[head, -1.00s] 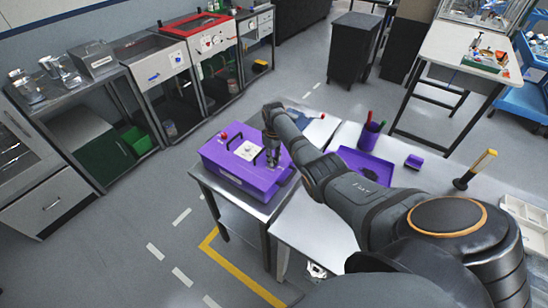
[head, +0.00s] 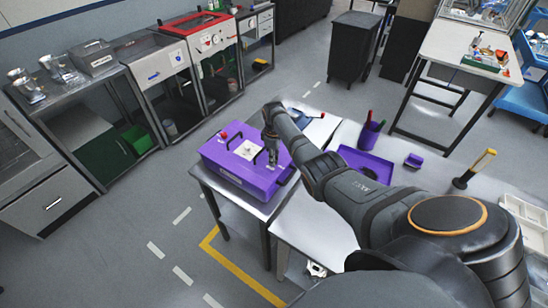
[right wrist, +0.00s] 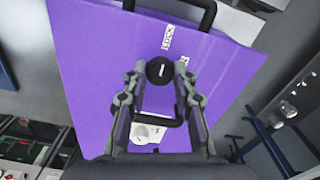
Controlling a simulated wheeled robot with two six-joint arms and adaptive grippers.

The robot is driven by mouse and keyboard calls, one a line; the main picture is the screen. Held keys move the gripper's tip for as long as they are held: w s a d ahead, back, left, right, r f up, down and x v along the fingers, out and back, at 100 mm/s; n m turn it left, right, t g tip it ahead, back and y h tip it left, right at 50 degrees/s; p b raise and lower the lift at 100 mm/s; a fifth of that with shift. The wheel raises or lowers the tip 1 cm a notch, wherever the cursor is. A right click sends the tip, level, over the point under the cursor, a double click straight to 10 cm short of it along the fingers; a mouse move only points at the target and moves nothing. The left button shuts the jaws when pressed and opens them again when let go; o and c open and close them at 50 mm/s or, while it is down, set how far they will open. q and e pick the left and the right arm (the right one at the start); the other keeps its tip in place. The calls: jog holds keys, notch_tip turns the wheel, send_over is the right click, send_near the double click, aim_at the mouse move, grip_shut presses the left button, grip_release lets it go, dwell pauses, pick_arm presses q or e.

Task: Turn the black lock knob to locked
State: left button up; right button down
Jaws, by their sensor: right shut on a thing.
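The purple housing (head: 235,176) lies on a metal stand. The black lock knob (right wrist: 159,71) is on its top face, with a short white mark running roughly up and down in the right wrist view. A white label reading LOCK (right wrist: 167,38) sits just above the knob; another label (right wrist: 182,62) is partly hidden by a finger. My right gripper (head: 271,162) is over the housing's right part; in the right wrist view its fingers (right wrist: 159,76) are on both sides of the knob, shut on it. In the head view the gripper hides the knob. My left gripper is out of view.
Black handles (right wrist: 208,14) rise from the housing, one between my fingers' bases in the wrist view. A white plate with a round dial (head: 248,149) and a red knob (head: 222,134) are on the housing. A purple tray (head: 362,164) and pen cup (head: 369,137) stand to the right.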

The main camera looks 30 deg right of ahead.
jog(key=c, duration=1.1)
grip_release()
jog(key=shift+o, duration=0.2)
notch_tip(320, 180, up, 12)
